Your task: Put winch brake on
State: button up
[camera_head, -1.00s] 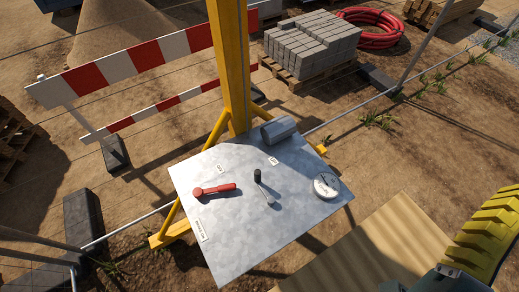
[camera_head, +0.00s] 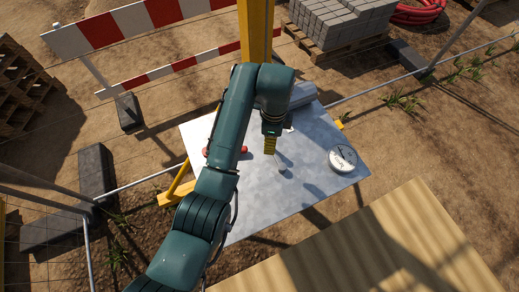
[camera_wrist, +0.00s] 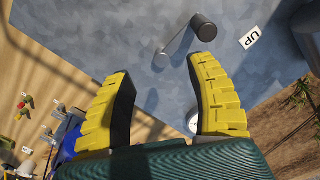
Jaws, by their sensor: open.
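The grey metal panel (camera_head: 310,165) carries a red lever (camera_head: 207,151), mostly hidden behind my arm in the head view. A crank with a pale arm (camera_head: 282,169) stands on the panel, its dark knob hidden there. In the wrist view, the crank's dark knob (camera_wrist: 203,26) and pale arm (camera_wrist: 174,46) lie just beyond my fingertips. My gripper (camera_head: 270,148) hangs over the panel beside the crank. In the wrist view my gripper (camera_wrist: 163,68) is open, its yellow fingers apart with nothing between them. The red lever is not identifiable there.
A round white gauge (camera_head: 342,158) sits at the panel's right, and a grey cylinder (camera_head: 302,94) at its back. An UP label (camera_wrist: 250,38) is near the crank knob. A yellow post (camera_head: 255,30) and a red-white barrier (camera_head: 130,28) stand behind.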

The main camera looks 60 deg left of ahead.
jog(key=s+a+n, duration=0.3)
jog(key=s+a, duration=0.5)
jog(key=a, duration=0.2)
jog(key=f, duration=1.6)
jog(key=shift+w, duration=0.3)
grip_shut()
